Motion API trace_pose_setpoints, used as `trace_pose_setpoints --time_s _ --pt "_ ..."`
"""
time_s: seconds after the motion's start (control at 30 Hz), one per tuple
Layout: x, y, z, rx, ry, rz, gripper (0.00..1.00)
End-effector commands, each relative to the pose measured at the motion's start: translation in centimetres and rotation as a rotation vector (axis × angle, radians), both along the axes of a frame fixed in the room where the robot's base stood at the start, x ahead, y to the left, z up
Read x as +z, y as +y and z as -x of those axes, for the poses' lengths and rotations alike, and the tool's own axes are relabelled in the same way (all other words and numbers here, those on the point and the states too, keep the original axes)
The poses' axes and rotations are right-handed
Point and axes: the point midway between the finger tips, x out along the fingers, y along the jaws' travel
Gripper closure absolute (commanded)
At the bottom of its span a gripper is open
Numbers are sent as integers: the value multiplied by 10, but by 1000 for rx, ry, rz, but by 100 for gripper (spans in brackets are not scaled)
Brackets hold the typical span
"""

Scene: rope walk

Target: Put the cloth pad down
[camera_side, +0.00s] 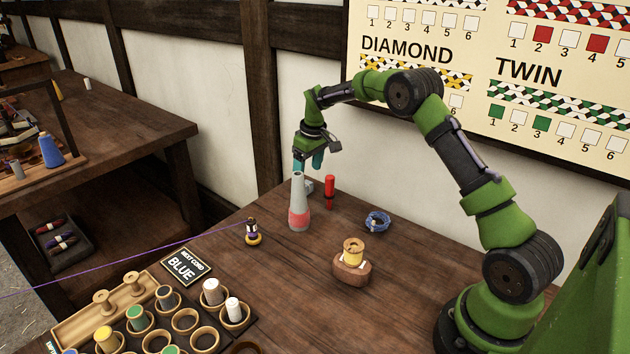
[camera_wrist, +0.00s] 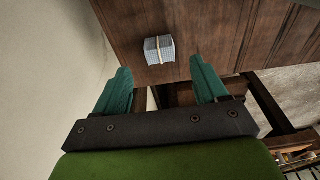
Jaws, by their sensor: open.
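The cloth pad (camera_wrist: 158,50) is a small light grey-blue checked block with a tan band around its middle. In the wrist view it lies on the wooden table, beyond my fingertips and between their lines. In the side view the pad (camera_side: 309,186) shows only in part, behind the grey cone. My gripper (camera_side: 308,163) is above it near the table's far edge, with teal fingers pointing down. In the wrist view my gripper (camera_wrist: 158,75) is open, with nothing between the fingers and apart from the pad.
A tall grey cone with a pink base (camera_side: 298,205) stands close in front of the pad. A red tool (camera_side: 329,191) stands upright to its right. The wall (camera_side: 230,120) is behind.

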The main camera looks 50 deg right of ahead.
Motion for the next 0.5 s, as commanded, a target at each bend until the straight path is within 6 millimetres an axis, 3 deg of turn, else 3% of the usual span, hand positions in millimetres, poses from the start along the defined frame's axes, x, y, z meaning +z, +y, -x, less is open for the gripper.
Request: trace_pose_setpoints --time_s 0.2,0.5 --pt "45 0 7 0 -2 1 28" --pt "80 8 14 -7 -15 -2 28"
